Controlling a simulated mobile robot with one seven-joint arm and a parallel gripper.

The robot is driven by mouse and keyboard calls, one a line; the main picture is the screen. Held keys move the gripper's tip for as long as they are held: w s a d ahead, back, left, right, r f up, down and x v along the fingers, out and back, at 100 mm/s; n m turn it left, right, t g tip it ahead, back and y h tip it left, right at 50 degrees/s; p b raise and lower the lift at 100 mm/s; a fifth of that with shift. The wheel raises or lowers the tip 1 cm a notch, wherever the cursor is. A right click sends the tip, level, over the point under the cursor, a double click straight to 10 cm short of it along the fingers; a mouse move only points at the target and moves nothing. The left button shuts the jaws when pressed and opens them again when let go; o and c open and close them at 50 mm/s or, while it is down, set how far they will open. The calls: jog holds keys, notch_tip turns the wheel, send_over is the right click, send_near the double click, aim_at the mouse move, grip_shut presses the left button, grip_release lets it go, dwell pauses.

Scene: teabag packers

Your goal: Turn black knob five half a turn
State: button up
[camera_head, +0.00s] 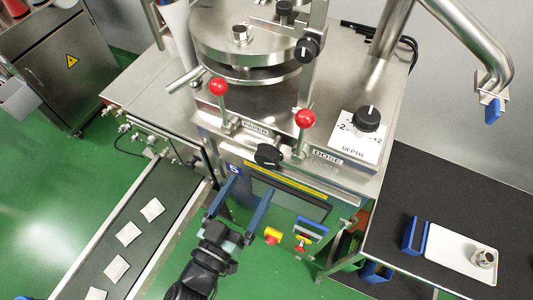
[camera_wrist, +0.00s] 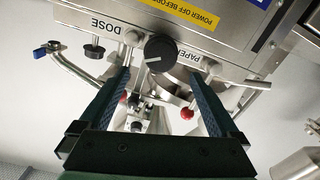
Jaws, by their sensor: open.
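A black knob (camera_head: 268,155) with a pale pointer line sits on the front of the steel machine, between the PAPER and DOSE labels. A blue plate marked 5 (camera_head: 235,169) is just below and left of it. In the wrist view the knob (camera_wrist: 160,52) appears between the two fingers, beyond their tips. My gripper (camera_head: 250,186) is open and empty, in front of and below the knob, apart from it. Its blue-black fingers also frame the knob in the wrist view (camera_wrist: 160,76). No number shows on the knob itself.
Red ball levers (camera_head: 218,86) (camera_head: 305,118) flank the knob above. Another black knob (camera_head: 366,118) sits on the DEPTH plate. A conveyor (camera_head: 75,250) with teabags runs left; a dark table (camera_head: 460,200) stands right.

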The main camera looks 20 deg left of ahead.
aim_at(264, 162)
jog(key=w+p, duration=0.1)
jog(key=w, duration=0.8)
jog(key=shift+d+p, duration=0.15)
jog(key=shift+p, duration=0.2)
jog(key=c, duration=1.4)
